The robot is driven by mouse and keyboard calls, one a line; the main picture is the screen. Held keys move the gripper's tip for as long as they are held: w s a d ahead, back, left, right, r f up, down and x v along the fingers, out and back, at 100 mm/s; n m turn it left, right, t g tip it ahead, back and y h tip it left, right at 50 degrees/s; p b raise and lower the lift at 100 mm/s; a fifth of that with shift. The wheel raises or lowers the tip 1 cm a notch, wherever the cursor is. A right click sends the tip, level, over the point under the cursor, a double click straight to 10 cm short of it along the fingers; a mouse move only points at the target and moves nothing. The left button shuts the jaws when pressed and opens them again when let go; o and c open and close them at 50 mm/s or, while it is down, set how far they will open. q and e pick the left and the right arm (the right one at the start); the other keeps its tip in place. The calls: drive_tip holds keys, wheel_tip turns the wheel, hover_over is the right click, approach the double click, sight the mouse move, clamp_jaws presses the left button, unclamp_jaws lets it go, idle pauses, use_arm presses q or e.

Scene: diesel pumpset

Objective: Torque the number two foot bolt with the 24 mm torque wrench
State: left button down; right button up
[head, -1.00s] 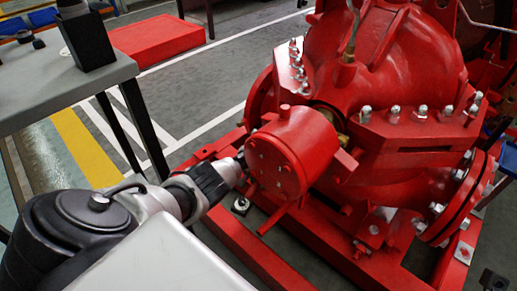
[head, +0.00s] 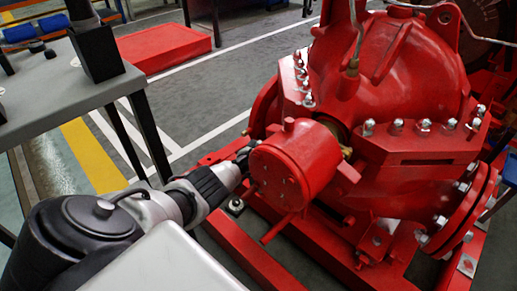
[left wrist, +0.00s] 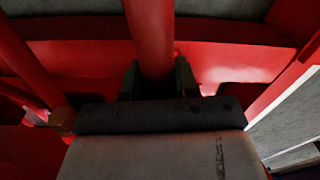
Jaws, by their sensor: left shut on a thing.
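My left gripper (head: 244,158) reaches in from the left beside the red pump's front cylinder (head: 290,165), which hides part of its fingertips. In the left wrist view the dark fingers (left wrist: 157,78) stand on both sides of a red bar (left wrist: 152,35) and are shut on it. I cannot tell whether this bar is the torque wrench's handle or part of the pumpset; no wrench head or 24 mm marking shows. A silver bolt (head: 236,205) sits low beside the red base frame, and another foot bolt (head: 467,265) sits at the right. No number shows on either.
The red pump casing (head: 395,80) with several silver flange bolts fills the right. Base rails (head: 245,255) run low in front of it. A grey table (head: 60,95) stands at the left. A red block (head: 165,48) lies on the floor behind; the marked floor between is clear.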

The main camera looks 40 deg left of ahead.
use_arm(q)
drive_tip(key=shift+r, duration=0.55)
drive_tip(key=shift+r+p, duration=1.05)
drive_tip(key=shift+p, duration=0.25)
drive_tip(key=shift+f, duration=0.1)
